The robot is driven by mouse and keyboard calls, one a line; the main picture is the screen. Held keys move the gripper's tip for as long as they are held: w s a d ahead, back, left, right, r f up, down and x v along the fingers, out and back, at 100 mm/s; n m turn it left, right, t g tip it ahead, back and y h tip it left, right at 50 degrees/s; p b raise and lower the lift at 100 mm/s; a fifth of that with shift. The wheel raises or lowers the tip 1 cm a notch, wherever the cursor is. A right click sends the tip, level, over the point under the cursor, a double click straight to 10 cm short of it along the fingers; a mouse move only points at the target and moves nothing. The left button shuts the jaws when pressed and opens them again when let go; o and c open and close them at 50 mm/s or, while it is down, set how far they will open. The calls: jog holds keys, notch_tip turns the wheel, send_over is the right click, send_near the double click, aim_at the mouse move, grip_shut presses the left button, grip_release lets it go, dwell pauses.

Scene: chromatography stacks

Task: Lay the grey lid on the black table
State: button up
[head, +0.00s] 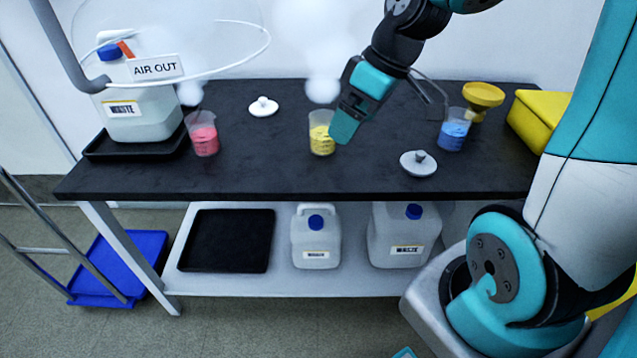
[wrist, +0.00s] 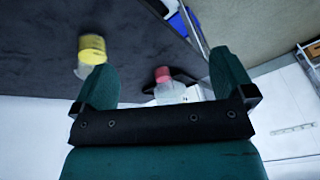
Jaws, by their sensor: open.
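The grey lid (head: 418,164) lies flat on the black table (head: 270,170), knob up, near the front right edge. My gripper (head: 345,128) is above the table, left of the lid and apart from it, close to the beaker of yellow liquid (head: 321,138). In the wrist view my gripper (wrist: 165,85) shows both teal fingers spread, with nothing held between them. The lid does not show in the wrist view.
A white lid (head: 263,106) lies at the back. Beakers of red (head: 203,140) and blue liquid (head: 453,134) stand on the table, with a yellow funnel (head: 483,95) by the blue one. A jug (head: 140,112) stands at left. The front middle is clear.

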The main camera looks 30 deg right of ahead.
jog(key=s+a+r+n+g, duration=0.1)
jog(key=s+a+r+g, duration=0.1)
jog(key=s+a, duration=1.1)
jog(key=a+r, duration=0.1)
jog(key=a, duration=0.1)
jog(key=shift+s+a+r+y, duration=0.15)
jog(key=shift+s+a+y, duration=0.15)
jog(key=shift+s+a, duration=0.05)
